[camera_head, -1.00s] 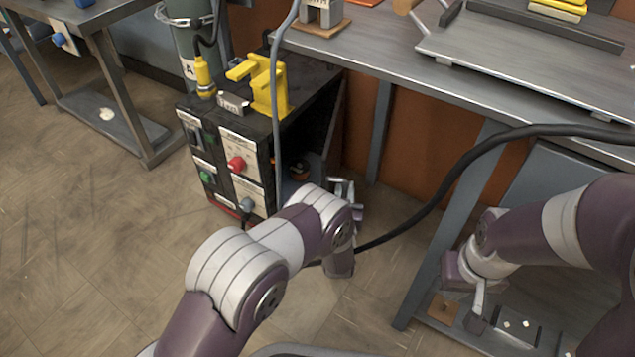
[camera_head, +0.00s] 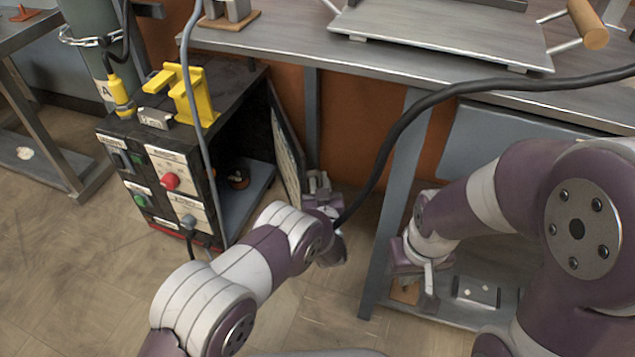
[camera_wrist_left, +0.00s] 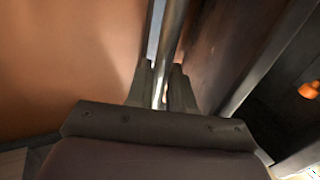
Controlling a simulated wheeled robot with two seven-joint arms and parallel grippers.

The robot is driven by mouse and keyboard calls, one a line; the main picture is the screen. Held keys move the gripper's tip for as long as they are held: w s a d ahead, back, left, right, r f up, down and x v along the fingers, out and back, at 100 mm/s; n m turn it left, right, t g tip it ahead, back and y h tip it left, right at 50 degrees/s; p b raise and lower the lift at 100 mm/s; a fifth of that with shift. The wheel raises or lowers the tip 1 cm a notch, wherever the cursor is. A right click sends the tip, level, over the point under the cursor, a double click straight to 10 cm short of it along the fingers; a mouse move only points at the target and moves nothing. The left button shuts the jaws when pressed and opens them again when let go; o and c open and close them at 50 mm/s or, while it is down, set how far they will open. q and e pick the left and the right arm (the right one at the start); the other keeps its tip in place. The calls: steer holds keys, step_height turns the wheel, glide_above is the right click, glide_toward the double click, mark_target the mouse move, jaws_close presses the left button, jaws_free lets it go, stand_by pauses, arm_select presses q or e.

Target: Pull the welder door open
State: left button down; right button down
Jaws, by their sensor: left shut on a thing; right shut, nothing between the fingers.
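The welder (camera_head: 160,165) is a black box with a red knob and a green button on its front. Its side door (camera_head: 288,150) stands swung out from the open side, and the dark interior shows. My left gripper (camera_head: 318,182) is at the door's outer edge. My right gripper (camera_head: 428,285) is shut and empty, low at the right, away from the welder.
A metal workbench (camera_head: 290,48) runs along the back, with its leg (camera_head: 385,215) between my grippers. A thick black cable (camera_head: 425,105) arcs from the right down behind my left gripper. A grey hose (camera_head: 190,80) hangs before the welder. Floor (camera_head: 70,270) is clear at left.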

arm_select(q)
steer(key=c, duration=1.2)
jaws_free()
steer(key=shift+o, duration=0.2)
steer(key=s+p, duration=0.3)
steer(key=s+r+p, duration=0.1)
steer(key=s, duration=0.1)
steer(key=shift+s+d, duration=0.2)
steer(key=shift+s, duration=0.05)
steer(key=s+f+p, duration=0.1)
steer(key=s+p, duration=0.2)
steer(key=s, duration=0.4)
